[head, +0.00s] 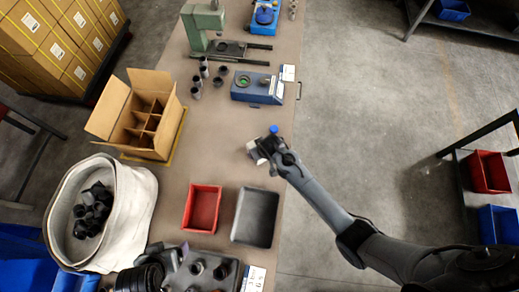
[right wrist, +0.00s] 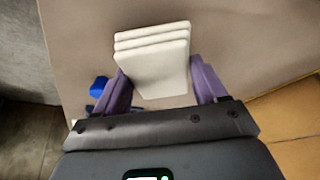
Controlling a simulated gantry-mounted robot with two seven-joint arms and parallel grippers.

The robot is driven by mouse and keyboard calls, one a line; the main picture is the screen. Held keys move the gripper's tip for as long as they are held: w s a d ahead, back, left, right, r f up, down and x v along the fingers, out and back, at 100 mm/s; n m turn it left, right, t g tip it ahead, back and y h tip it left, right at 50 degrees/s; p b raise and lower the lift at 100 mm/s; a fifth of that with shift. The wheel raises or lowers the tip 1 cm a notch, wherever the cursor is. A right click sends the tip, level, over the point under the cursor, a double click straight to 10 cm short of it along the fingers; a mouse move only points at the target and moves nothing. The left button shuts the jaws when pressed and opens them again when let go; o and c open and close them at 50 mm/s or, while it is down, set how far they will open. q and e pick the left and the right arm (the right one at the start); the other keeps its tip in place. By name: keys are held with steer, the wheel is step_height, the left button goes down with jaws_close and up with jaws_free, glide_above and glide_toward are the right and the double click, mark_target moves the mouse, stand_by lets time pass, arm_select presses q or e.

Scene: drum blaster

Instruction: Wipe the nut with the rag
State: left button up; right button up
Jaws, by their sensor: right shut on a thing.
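My right gripper (head: 262,148) is shut on a folded white rag (right wrist: 155,55), with a purple finger on each side of it in the right wrist view. The rag also shows as a small pale patch in the head view (head: 252,146), at the table's right edge. Several dark, round, hollow parts (head: 222,70) stand farther up the table, and a dark ring (head: 243,80) sits on a blue fixture (head: 258,96). I cannot tell which is the nut. My left gripper is not in view.
A red tray (head: 202,209) and a dark grey tray (head: 255,217) lie on the table (head: 220,140) below my right gripper. An open cardboard box (head: 112,110) and a white sack (head: 135,205) are at the left. A small blue item (head: 273,129) is beside the gripper.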

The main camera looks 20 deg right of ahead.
steer(key=shift+f, duration=0.1)
stand_by(0.4)
steer(key=shift+f, duration=0.35)
steer(key=shift+w+b, duration=0.35)
steer(key=shift+w, duration=0.05)
steer(key=shift+w+a, duration=0.15)
steer(key=shift+w, duration=0.55)
steer(key=shift+s, duration=0.1)
